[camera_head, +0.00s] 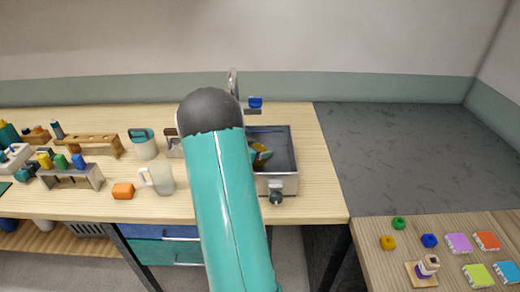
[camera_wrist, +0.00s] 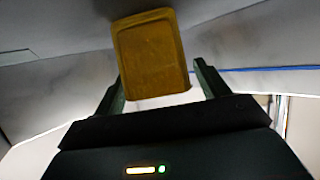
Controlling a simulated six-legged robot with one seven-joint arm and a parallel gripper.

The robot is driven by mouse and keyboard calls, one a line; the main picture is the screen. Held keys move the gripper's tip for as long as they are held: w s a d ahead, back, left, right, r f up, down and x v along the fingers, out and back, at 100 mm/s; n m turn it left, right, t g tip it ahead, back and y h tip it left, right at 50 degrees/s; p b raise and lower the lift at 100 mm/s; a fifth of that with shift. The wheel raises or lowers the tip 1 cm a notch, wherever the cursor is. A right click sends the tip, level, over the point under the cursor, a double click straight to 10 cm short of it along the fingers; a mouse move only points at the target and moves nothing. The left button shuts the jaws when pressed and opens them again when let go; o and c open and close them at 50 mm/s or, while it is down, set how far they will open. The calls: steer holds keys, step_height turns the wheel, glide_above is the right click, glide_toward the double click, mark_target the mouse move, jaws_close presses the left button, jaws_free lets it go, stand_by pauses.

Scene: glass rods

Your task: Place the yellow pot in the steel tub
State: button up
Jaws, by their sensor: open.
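The steel tub (camera_head: 290,184) is set at the right end of the long wooden bench, partly hidden behind my arm in the head view. A small yellow and dark teal patch (camera_head: 262,154) shows inside it; the yellow part looks like the yellow pot, but it is mostly hidden. In the wrist view a dark yellow block-like face (camera_wrist: 148,48), likely the pot, is just beyond and between the fingers. My gripper (camera_wrist: 160,80) is open, with a finger on each side of it. I cannot tell whether the fingers touch it. The gripper is largely hidden in the head view.
A tap (camera_head: 233,85) rises behind the tub. Racks fill the left end. A lower table at right holds small coloured pieces.

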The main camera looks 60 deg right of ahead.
steer(key=v, duration=0.6)
steer(key=shift+w+a+r, duration=0.1)
steer(key=shift+a+r, duration=0.05)
steer(key=shift+a, duration=0.1)
